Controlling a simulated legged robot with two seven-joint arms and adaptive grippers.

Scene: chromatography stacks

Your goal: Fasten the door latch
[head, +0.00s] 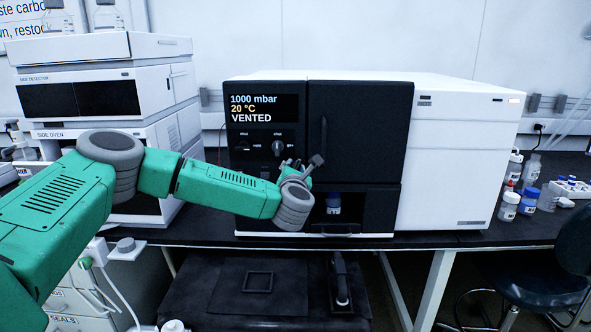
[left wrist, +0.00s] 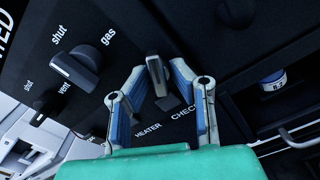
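The black oven door (head: 365,130) is on the front of the white and black instrument and looks closed. A small dark grey lever, which looks like the door latch (head: 317,160), sticks out at the door's lower left edge. In the left wrist view the latch (left wrist: 155,75) stands between my two blue-grey fingers. My left gripper (left wrist: 158,66) is partly open around it, with a fingertip on each side; I see no firm contact. In the head view my left gripper (head: 300,172) is at the panel, partly hidden by its own wrist. My right gripper is not in view.
The display (head: 262,108) reads 1000 mbar, 20 °C, VENTED. A vent and gas knob (head: 278,147) sits left of the latch, close to my gripper. A blue-capped bottle (head: 333,203) stands in the recess below the door. Several small bottles (head: 509,206) stand at the right.

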